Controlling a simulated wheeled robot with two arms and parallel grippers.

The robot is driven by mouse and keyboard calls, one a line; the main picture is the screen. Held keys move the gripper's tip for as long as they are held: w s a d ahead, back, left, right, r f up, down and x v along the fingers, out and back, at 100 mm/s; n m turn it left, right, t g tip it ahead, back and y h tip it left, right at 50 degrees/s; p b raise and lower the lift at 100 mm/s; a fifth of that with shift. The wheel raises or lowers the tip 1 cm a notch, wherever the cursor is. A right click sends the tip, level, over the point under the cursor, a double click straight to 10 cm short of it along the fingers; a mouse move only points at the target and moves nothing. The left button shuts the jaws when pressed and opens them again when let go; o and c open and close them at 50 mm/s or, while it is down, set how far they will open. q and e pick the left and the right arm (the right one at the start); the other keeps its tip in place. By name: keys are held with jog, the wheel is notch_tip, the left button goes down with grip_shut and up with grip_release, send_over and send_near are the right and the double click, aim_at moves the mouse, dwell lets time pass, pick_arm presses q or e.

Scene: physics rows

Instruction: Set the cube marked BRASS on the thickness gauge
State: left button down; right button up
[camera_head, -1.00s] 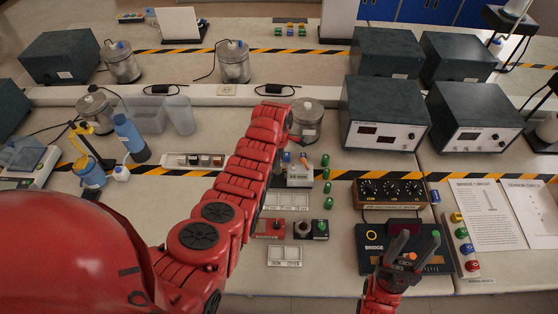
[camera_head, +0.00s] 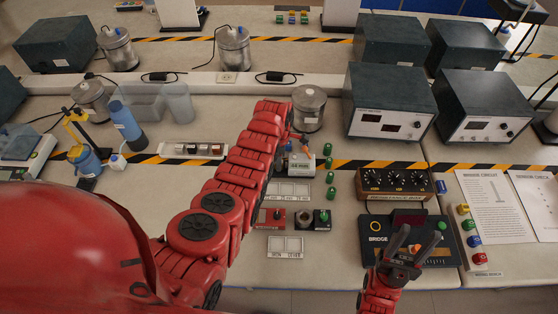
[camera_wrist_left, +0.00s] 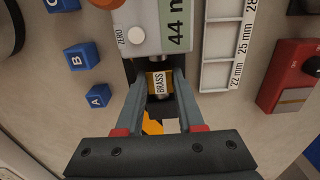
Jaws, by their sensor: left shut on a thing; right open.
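The BRASS cube (camera_wrist_left: 158,82) is a small yellow block with a white label, seen in the left wrist view. My left gripper (camera_wrist_left: 160,92) is shut on it, one finger on each side. The cube is at the near end of the thickness gauge (camera_wrist_left: 150,35), in line with metal round parts; I cannot tell whether it rests there. The gauge is a grey box whose display starts with 44; it also shows in the head view (camera_head: 300,165). There my red left arm hides the cube. My right gripper (camera_head: 419,240) is open and empty above the black BRIDGE box (camera_head: 374,226).
Blue cubes marked A (camera_wrist_left: 97,96) and B (camera_wrist_left: 82,55) lie left of the gauge in the wrist view. Several green pieces (camera_head: 331,193) stand right of the gauge.

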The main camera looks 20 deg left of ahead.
pick_arm(q)
jog(key=shift+f+b, duration=0.3)
jog(key=shift+f, duration=0.05)
dwell(0.3)
jog(key=shift+c, duration=2.2)
grip_release()
jog(key=shift+o, duration=0.3)
jog(key=shift+o, duration=1.3)
jog(key=shift+r, duration=0.1)
notch_tip(320, 180, up, 3)
jog(key=shift+f+p, duration=0.15)
jog(key=shift+p, duration=1.05)
jog(key=shift+r+p, duration=1.8)
jog(key=shift+r, duration=0.8)
